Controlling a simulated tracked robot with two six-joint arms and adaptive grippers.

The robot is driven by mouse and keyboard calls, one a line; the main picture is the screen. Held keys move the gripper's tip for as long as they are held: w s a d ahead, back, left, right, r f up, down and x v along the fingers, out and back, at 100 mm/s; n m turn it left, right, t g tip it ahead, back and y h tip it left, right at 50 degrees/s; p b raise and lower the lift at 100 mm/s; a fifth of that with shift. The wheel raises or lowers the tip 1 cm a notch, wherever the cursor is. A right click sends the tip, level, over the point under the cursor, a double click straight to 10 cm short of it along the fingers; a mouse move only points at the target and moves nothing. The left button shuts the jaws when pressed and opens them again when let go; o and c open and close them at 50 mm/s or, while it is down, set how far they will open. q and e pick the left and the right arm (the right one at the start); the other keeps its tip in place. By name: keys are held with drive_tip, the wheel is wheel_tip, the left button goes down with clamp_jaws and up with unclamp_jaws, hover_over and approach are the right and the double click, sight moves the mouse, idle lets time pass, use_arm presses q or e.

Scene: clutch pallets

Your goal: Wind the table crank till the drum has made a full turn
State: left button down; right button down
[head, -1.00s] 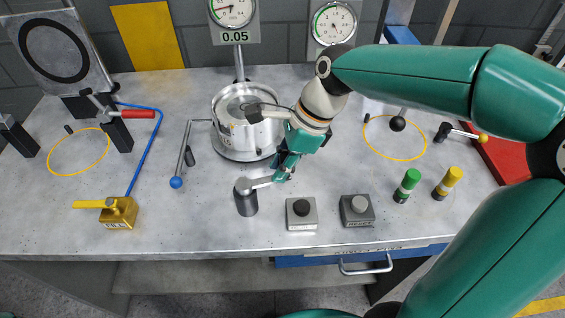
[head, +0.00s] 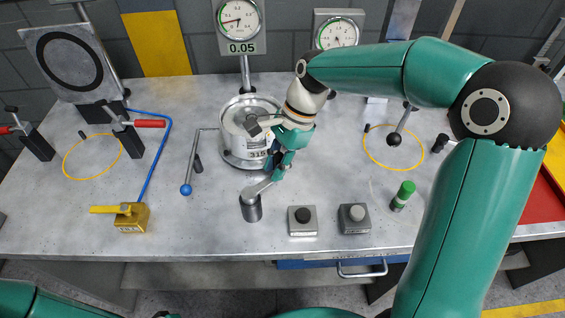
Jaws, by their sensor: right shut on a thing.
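The table crank is a grey post (head: 251,210) with a short metal arm on top, pointing back and right. My right gripper (head: 277,172) is shut on the crank handle at the end of that arm and hides most of it. The silver drum (head: 231,148) stands on a round base just behind. Part of its scale shows, with the number 315 near its right side, and my gripper and wrist cover its right part. My left gripper is not in view; only some of my left arm shows at the bottom left.
A blue-knobbed lever (head: 186,189) stands left of the drum. A yellow fill valve (head: 131,217) is at the front left. Two button boxes (head: 302,220) (head: 355,218) and a green-capped cylinder (head: 403,196) stand right of the crank. Gauges (head: 239,18) rise behind.

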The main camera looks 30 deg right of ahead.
drive_tip(key=shift+w+a+r, duration=0.1)
drive_tip(key=shift+w, duration=0.4)
drive_tip(key=c, duration=1)
unclamp_jaws()
drive_tip(key=v, duration=1.1)
drive_tip(key=shift+r, duration=0.4)
